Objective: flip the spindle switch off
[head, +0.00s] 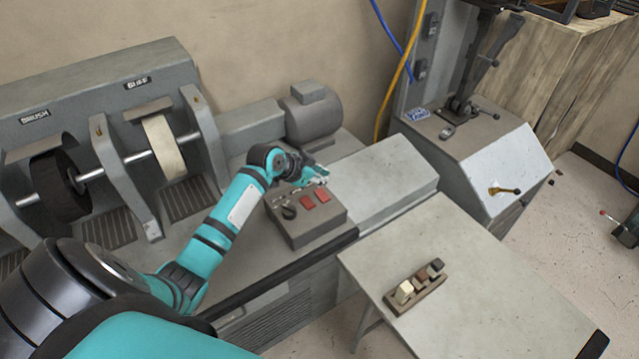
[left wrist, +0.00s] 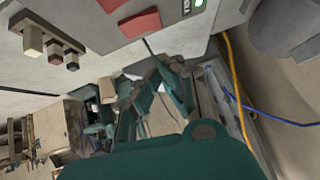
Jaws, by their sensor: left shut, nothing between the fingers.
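A grey control box (head: 310,226) stands on the machine bench. Its top carries two red rocker switches, one nearer the knob (head: 307,202) and one to its right (head: 323,195), plus a dark round knob (head: 288,212). I cannot read labels saying which is the spindle switch, or tell the rockers' positions. My left gripper (head: 321,179) is shut and empty, just above the back of the box. In the left wrist view a red rocker (left wrist: 138,23) shows at the top, with a lit green mark (left wrist: 198,4) beside it; the gripper fingers there are partly hidden by my wrist.
The brush wheel (head: 60,190) and the pale wheel (head: 165,148) are at the left. A grey motor (head: 312,115) stands behind the box. A small rack with blocks (head: 428,300) sits on the table (head: 475,265), otherwise clear. A yellow cable (head: 393,85) hangs behind.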

